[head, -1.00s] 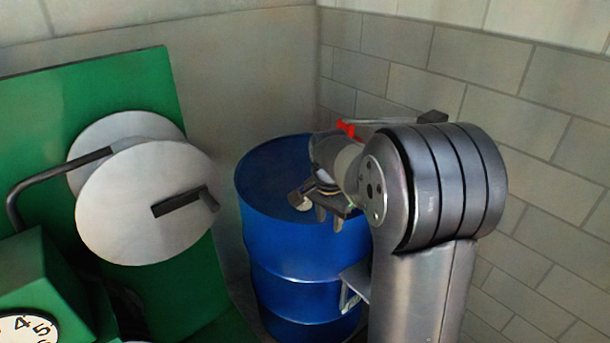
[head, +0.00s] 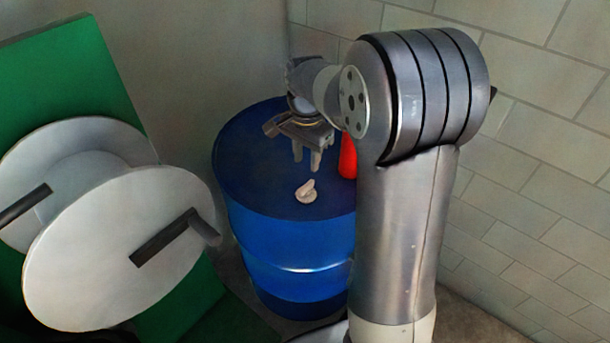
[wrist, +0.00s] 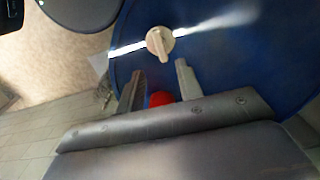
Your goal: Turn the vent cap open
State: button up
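The vent cap (head: 307,191) is a small beige knob with a raised grip bar, on the top of the blue drum (head: 255,150). In the wrist view the cap (wrist: 160,42) lies just beyond my fingertips, with its bar roughly in line with the gap between them. My gripper (head: 307,168) is above the cap with its fingers pointing down. The wrist view shows my gripper (wrist: 160,75) open and empty, its two fingers well apart. The cap is fully visible and looks untouched by the fingers.
A large pale reel (head: 120,250) with dark handles stands at the left before a green panel (head: 60,75). A tiled wall (head: 545,150) is at the right.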

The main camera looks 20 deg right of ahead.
aim_at(306, 185)
notch_tip(306, 185, down, 9)
dwell(0.3)
jog(key=shift+c, duration=0.4)
grip_shut()
